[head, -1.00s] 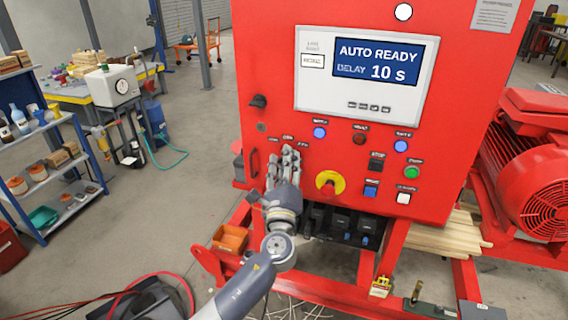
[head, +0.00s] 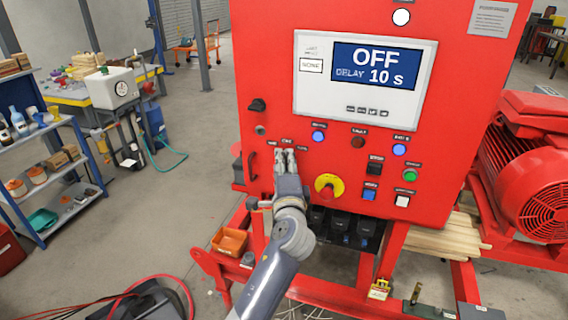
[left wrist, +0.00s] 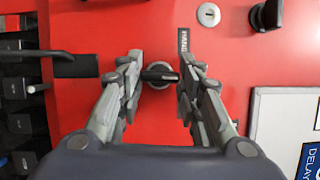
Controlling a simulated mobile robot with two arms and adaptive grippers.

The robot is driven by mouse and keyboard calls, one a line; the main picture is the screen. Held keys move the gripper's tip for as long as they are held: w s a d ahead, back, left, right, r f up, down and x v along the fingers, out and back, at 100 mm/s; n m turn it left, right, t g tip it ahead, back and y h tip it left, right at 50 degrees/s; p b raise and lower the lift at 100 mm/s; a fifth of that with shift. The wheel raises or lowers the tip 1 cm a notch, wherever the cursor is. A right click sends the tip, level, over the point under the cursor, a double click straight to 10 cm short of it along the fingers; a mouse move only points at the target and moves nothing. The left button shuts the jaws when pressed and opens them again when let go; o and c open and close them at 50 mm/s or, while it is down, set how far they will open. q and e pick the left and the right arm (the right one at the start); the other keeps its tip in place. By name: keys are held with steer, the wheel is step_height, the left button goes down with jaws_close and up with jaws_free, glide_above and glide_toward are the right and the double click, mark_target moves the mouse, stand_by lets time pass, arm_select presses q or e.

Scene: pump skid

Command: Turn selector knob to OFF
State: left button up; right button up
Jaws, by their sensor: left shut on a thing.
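The selector knob (left wrist: 159,75) is a small dark knob on the red panel, seen between my left gripper's fingers in the left wrist view. Its bar lies level in that view, pointing toward the display side. My left gripper (left wrist: 160,82) is shut on it; in the head view the gripper (head: 285,158) reaches the panel just under a row of three small labels and hides the knob. The display (head: 375,66) reads "OFF" with "DELAY 10 s" below. My right gripper is in neither view.
A red-and-yellow emergency stop (head: 328,187) sits close right of my left gripper. Indicator lights and buttons lie to the right. An orange bin (head: 229,242) is below left.

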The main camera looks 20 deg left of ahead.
arm_select(q)
steer(key=shift+n, duration=0.4)
steer(key=o, duration=1.1)
steer(key=shift+c, duration=0.2)
steer(key=v, duration=1.2)
steer(key=shift+r, duration=0.1)
